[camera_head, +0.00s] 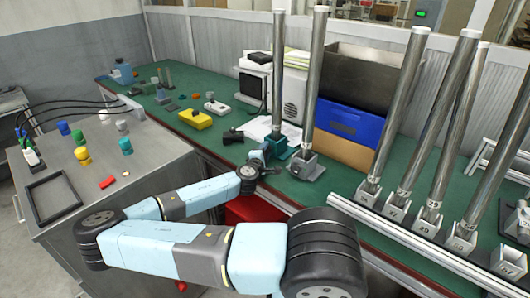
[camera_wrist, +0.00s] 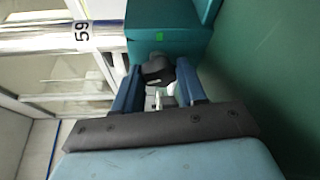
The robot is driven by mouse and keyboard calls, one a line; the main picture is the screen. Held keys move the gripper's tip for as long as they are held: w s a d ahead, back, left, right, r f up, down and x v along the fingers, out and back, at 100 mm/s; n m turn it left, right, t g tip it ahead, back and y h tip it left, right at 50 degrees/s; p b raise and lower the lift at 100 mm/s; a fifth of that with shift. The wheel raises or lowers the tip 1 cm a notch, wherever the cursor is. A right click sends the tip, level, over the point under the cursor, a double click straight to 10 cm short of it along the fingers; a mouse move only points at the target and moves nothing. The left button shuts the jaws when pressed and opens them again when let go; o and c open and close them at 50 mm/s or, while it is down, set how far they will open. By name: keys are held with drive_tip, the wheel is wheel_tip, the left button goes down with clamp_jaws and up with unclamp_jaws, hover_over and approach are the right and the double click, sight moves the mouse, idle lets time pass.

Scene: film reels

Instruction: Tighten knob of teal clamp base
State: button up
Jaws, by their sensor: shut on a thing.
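The teal clamp base (camera_head: 278,146) stands on the green bench top and holds an upright metal pole (camera_head: 278,75). In the wrist view the teal clamp base (camera_wrist: 165,48) fills the top centre, with a small bright green mark on its face. A label reading 59 (camera_wrist: 82,31) is on the pole beside it. The dark knob (camera_wrist: 155,68) sticks out of that face. My gripper (camera_wrist: 160,76) is shut on the knob, one blue finger on each side. In the head view my gripper (camera_head: 263,156) is at the base's near left side; the knob cannot be made out there.
A second pole in a grey base (camera_head: 306,165) stands close to the right of the teal one. More poles in grey bases (camera_head: 370,190) line the right side. A blue bin (camera_head: 348,124) is behind. A yellow box (camera_head: 195,119) and small parts lie to the left.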

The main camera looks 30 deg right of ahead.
drive_tip(key=shift+s+f+m+t+h, duration=0.1)
drive_tip(key=shift+f+m+t+h, duration=0.2)
drive_tip(key=shift+m, duration=0.7)
drive_tip(key=o, duration=0.8)
drive_tip(key=shift+c, duration=0.2)
drive_tip(key=o, duration=0.3)
drive_tip(key=shift+r, duration=0.15)
drive_tip(key=v, duration=1.3)
drive_tip(key=shift+s+a, duration=0.25)
